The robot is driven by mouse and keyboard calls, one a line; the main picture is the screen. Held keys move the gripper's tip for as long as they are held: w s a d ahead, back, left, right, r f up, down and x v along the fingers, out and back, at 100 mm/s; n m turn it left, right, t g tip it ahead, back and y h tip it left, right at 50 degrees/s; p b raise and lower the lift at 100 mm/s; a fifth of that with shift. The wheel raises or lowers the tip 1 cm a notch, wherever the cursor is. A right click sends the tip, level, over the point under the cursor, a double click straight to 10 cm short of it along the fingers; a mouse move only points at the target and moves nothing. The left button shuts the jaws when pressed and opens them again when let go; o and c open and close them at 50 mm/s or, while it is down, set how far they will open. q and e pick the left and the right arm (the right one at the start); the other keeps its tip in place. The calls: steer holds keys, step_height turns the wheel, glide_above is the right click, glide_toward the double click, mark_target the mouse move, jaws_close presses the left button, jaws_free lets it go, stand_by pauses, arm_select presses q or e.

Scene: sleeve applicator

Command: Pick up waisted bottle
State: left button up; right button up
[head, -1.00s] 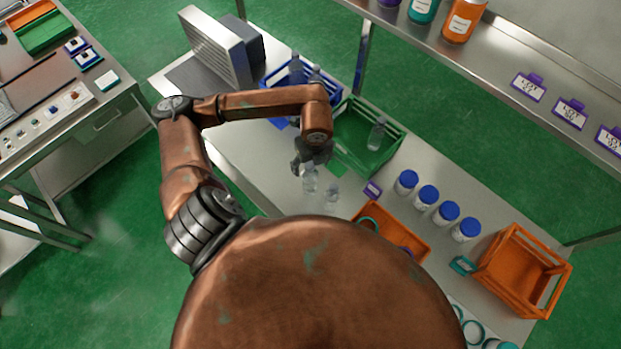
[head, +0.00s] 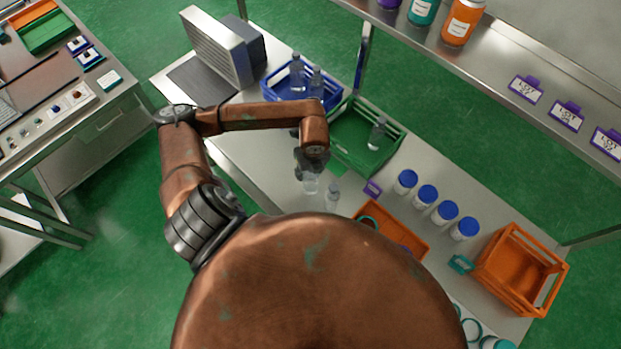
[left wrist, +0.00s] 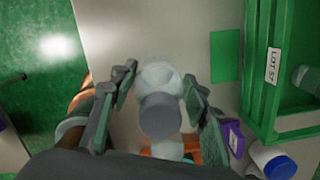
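A clear bottle with a grey cap (left wrist: 160,115) stands on the bench between the fingers of my left gripper (left wrist: 158,82). In the head view, the lower part of this bottle (head: 311,186) shows under my left gripper (head: 309,170), which hides its top. The fingers are apart, one on each side of the bottle, with a small gap visible on both sides. A second clear bottle (head: 333,198) stands just to the right, close to the first. I cannot tell its waist shape clearly. My right gripper is not in view.
A green crate (head: 343,153) holding a bottle (head: 377,133) and a blue crate (head: 272,93) with clear bottles stand behind. Several blue-capped jars (head: 427,194), an orange tray (head: 412,244) and an orange crate (head: 515,232) are to the right. A shelf (head: 560,70) overhangs the back.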

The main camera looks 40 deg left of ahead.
arm_select(q)
steer(key=c, duration=0.9)
